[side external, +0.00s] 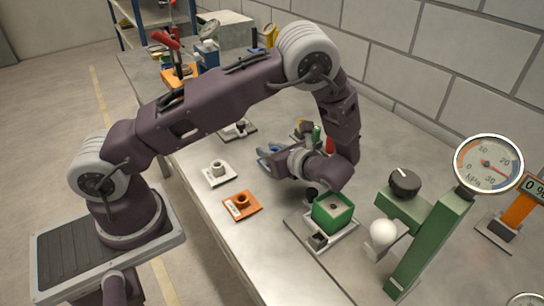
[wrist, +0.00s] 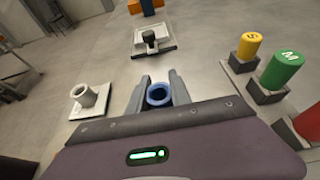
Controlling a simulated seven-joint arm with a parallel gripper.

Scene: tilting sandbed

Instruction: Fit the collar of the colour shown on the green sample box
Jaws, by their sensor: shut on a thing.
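The green sample box (side external: 332,212) stands on a light base plate right of centre in the side view. In the wrist view my gripper (wrist: 158,92) is shut on a blue collar (wrist: 160,94), whose open ring faces the camera between the two grey fingers. I cannot tell whether the collar is clear of the table. A pale collar (side external: 217,168) and an orange collar (side external: 242,200) sit on separate plates.
Yellow (wrist: 250,46) and green (wrist: 282,68) cylinders stand right of my gripper, with a red one (wrist: 309,122) beyond. A plate with a black part (wrist: 151,41) lies ahead. A green stand with a gauge (side external: 488,164) and white ball (side external: 383,232) stand right of the box.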

